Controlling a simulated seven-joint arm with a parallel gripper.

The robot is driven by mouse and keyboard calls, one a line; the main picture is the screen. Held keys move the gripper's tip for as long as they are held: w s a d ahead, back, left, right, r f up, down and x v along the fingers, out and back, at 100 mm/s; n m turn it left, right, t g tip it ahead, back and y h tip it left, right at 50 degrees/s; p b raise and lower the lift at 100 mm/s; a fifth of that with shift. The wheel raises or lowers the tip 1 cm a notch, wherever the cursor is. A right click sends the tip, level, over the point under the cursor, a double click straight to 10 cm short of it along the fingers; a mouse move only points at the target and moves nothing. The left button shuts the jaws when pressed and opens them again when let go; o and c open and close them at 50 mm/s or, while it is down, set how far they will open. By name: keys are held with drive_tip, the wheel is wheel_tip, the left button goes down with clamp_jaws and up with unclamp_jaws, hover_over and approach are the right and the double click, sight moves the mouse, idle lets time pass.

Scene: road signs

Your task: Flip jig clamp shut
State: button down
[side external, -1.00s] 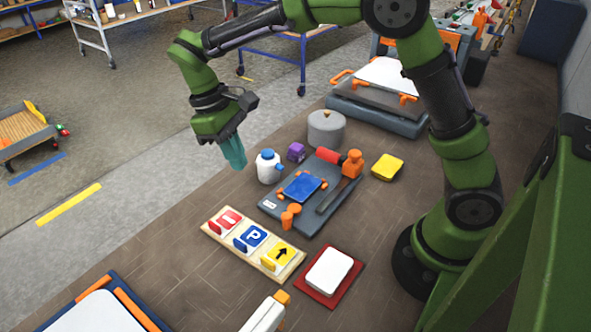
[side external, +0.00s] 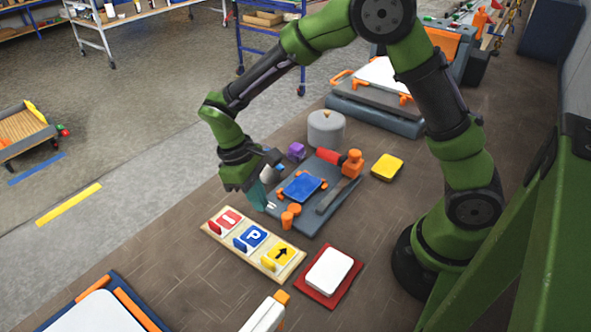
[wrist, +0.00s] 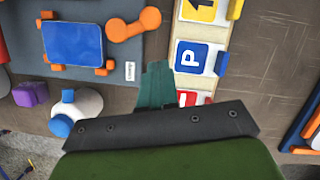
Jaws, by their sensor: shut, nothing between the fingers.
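The jig is a dark grey plate (side external: 308,222) holding a blue sign plate (side external: 301,187) between small orange stops; both also show in the wrist view, where the blue plate (wrist: 72,43) is at upper left. A red handle (side external: 328,156) and an orange block (side external: 352,163) with a dark bar (side external: 335,196) are on the jig's far right side. An orange two-knob piece (side external: 291,215) sits at its near corner, also in the wrist view (wrist: 133,25). I cannot tell whether the clamp is open. My gripper (side external: 258,198) is shut and empty, teal fingers by the jig's left corner.
A wooden board (side external: 213,228) with red, blue and yellow signs lies in front of the jig. A white bottle with a blue cap (wrist: 85,105) is beside my gripper. A grey canister (side external: 326,129), purple block (side external: 296,151), yellow block (side external: 387,167) and red-white pad (side external: 330,272) stand around.

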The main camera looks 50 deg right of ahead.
sight(291, 217)
drive_tip(key=shift+s+d+f, duration=0.15)
drive_tip(key=shift+s+d, duration=0.1)
drive_tip(key=shift+s, duration=0.5)
drive_tip(key=shift+s+d+f, duration=0.1)
drive_tip(key=shift+s+d, duration=0.1)
drive_tip(key=shift+s, duration=0.55)
drive_tip(key=shift+s+n+h, duration=0.3)
drive_tip(key=shift+s+n, duration=0.2)
drive_tip(key=shift+n, duration=0.5)
drive_tip(key=shift+s+n, duration=0.4)
drive_tip(key=shift+n, duration=0.3)
drive_tip(key=n, duration=0.1)
drive_tip(key=s+n, duration=0.1)
drive_tip(key=n+t+h, duration=0.1)
drive_tip(key=shift+s+d+n, duration=0.25)
drive_tip(key=shift+s+n, duration=0.05)
drive_tip(key=shift+s, duration=0.05)
drive_tip(key=n, duration=0.1)
drive_tip(key=s+n, duration=0.1)
drive_tip(key=shift+d+n+t, duration=0.3)
drive_tip(key=shift+d, duration=0.05)
drive_tip(key=shift+s+d+n+t+h, duration=0.25)
drive_tip(key=shift+s+d+n, duration=0.1)
drive_tip(key=shift+n, duration=0.6)
drive_tip(key=shift+s+d+n+t+h, duration=0.15)
drive_tip(key=shift+s+d+n+t, duration=0.15)
drive_tip(key=shift+n, duration=0.65)
drive_tip(key=shift+w, duration=0.1)
